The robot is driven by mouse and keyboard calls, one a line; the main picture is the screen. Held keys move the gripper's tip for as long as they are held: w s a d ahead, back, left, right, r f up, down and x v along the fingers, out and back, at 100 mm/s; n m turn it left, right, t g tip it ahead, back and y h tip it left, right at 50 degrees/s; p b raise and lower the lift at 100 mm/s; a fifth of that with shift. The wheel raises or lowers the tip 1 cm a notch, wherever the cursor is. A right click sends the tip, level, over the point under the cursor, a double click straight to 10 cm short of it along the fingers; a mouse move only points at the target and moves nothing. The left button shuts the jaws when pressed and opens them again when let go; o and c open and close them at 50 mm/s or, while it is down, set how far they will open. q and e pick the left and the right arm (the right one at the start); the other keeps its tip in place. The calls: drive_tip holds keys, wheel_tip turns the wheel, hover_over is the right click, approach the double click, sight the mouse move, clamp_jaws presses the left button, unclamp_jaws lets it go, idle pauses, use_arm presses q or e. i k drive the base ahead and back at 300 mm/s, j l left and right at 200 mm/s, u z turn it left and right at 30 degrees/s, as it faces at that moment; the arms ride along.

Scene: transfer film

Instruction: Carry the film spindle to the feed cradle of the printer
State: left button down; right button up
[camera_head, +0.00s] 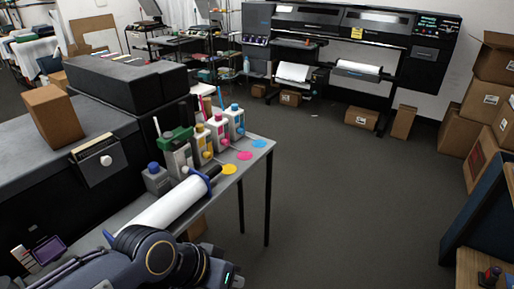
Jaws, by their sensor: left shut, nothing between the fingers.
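The film spindle (172,204), a white roll with dark blue end flanges and a dark core end, lies on the grey side table (257,153). My left arm crosses the bottom left, in front of the roll's near end. My left gripper (208,270) is at the bottom edge, shut and empty, its fingertips not clearly visible. The wide black printer (390,38) stands against the back wall. White material hangs on its front at two places (358,68); I cannot tell which part is the feed cradle. My right gripper is out of view.
Several ink bottles (218,130) and colour spots crowd the table beyond the roll. A black machine (70,150) stands left. Cartons (361,118) lie before the printer and are stacked at right (487,100). The grey floor (335,190) between is open.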

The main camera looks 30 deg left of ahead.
sight(162, 214)
drive_tip(key=i+l+u, duration=0.15)
drive_tip(key=i, duration=0.45)
drive_tip(key=i+l+u, duration=0.15)
drive_tip(key=i, duration=0.45)
drive_tip(key=i+u, duration=0.3)
drive_tip(key=u, duration=0.15)
drive_tip(key=i+l+u, duration=0.1)
drive_tip(key=i+u, duration=0.15)
drive_tip(key=u, duration=0.2)
drive_tip(key=i+l+u, duration=0.2)
drive_tip(key=u, duration=0.3)
drive_tip(key=i+l+u, duration=0.3)
drive_tip(key=u, duration=0.15)
drive_tip(key=i+l+u, duration=0.25)
drive_tip(key=u, duration=0.2)
drive_tip(key=i+l+u, duration=0.2)
drive_tip(key=l+u, duration=0.2)
drive_tip(key=l, duration=0.15)
